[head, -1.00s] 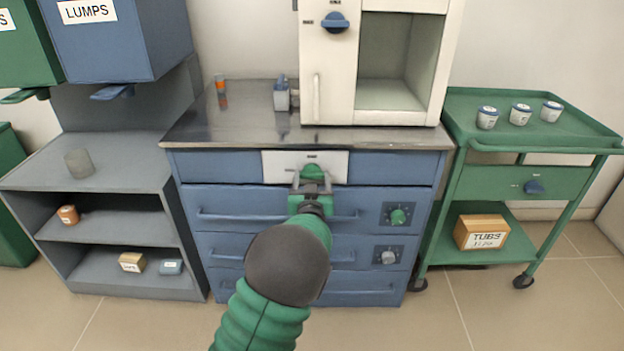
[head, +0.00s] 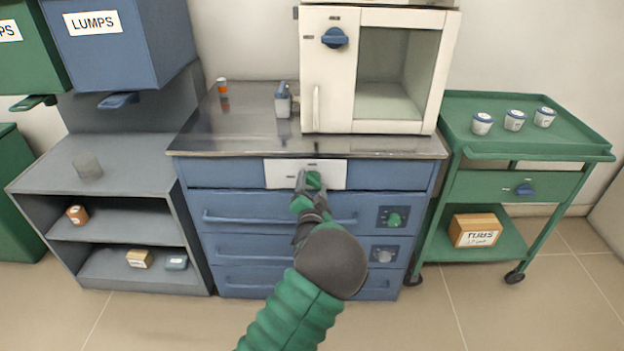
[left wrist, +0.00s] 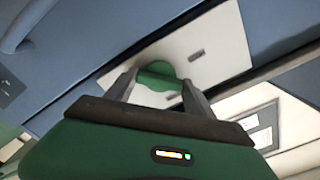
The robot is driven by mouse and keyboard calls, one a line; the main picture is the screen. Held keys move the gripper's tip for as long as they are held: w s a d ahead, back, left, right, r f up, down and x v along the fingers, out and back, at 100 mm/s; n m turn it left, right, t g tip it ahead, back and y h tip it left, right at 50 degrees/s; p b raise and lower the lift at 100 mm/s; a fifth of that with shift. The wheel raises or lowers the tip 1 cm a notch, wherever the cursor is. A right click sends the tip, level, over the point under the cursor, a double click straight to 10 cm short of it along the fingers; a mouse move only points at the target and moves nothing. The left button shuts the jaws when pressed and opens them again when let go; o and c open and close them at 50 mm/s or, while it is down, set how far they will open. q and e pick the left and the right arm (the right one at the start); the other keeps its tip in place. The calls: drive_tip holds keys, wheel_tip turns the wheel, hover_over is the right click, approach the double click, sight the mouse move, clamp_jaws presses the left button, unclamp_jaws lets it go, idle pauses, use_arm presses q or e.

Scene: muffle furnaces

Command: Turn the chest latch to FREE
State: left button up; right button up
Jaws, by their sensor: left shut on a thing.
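The blue chest (head: 275,218) of drawers stands in the middle of the head view. A white plate (head: 281,172) on its top front carries the green latch knob (head: 314,180). My left gripper (head: 310,183) is at the plate, shut on the green knob. In the left wrist view the knob (left wrist: 156,72) sits between the two fingers of my gripper (left wrist: 158,86), and the plate (left wrist: 215,55) lies behind it. The wrist looks rolled relative to the plate. The plate's small marks are too small to read. My right gripper is not in view.
A white furnace (head: 328,100) with an open chamber stands on the steel top (head: 240,130). A grey shelf (head: 115,165) is at the left, and a green trolley (head: 570,140) with tubs is at the right. Other knobs (head: 394,220) sit lower on the chest.

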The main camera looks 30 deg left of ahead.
use_arm(q)
drive_tip(key=m+p, duration=0.1)
drive_tip(key=m, duration=0.1)
drive_tip(key=m+p, duration=0.1)
drive_tip(key=m, duration=0.1)
drive_tip(key=shift+d+m+p, duration=0.2)
drive_tip(key=shift+m+p, duration=0.1)
drive_tip(key=shift+p, duration=0.1)
drive_tip(key=m+p, duration=0.1)
drive_tip(key=m, duration=0.2)
drive_tip(key=shift+f, duration=0.15)
drive_tip(key=shift+f+m+p, duration=0.1)
drive_tip(key=shift+m+p, duration=0.3)
drive_tip(key=shift+m, duration=0.4)
drive_tip(key=shift+f, duration=0.1)
drive_tip(key=o, duration=1.4)
drive_tip(key=shift+w, duration=0.1)
drive_tip(key=shift+r, duration=0.2)
